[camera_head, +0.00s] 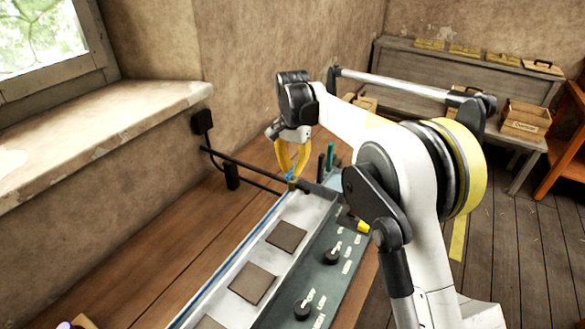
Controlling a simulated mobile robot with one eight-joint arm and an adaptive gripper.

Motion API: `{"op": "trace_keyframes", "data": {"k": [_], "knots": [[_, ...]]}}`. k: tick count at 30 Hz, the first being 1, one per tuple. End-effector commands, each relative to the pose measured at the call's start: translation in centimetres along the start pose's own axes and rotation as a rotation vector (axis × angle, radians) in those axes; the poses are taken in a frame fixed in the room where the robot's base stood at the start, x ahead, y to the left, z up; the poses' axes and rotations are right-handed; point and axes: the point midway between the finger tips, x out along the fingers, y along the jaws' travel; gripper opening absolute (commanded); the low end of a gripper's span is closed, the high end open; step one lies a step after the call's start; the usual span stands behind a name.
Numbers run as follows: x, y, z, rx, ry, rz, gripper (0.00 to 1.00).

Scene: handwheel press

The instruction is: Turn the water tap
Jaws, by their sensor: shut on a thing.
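The water tap (294,184) is a small brass-coloured fitting with a blue part at its top. It sits at the far end of a long bench panel, by a dark pipe. My gripper (291,173) reaches down from above with its yellow fingers around the blue part, shut on it. The fingers hide part of the tap, and its exact turn angle is too small to tell.
The panel (333,282) carries black knobs (333,256) and brown square plates (253,283). Dark and green upright handles (330,156) stand right of my gripper. A dark pipe (240,166) runs to the wall at left. Bare wooden tabletop (165,250) lies left of the panel.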

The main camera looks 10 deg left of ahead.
Motion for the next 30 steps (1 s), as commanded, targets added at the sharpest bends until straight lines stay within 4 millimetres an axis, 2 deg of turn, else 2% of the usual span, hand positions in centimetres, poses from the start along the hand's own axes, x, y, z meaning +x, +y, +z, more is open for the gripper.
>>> {"op": "trace_keyframes", "data": {"k": [8,21,30], "knots": [[-0.17,0.01,0.03,-0.184,-0.001,0.001,0.00],[-0.11,0.02,0.03,-0.576,-0.001,0.000,0.00],[-0.01,0.02,0.03,-0.765,-0.001,0.000,0.00]]}}
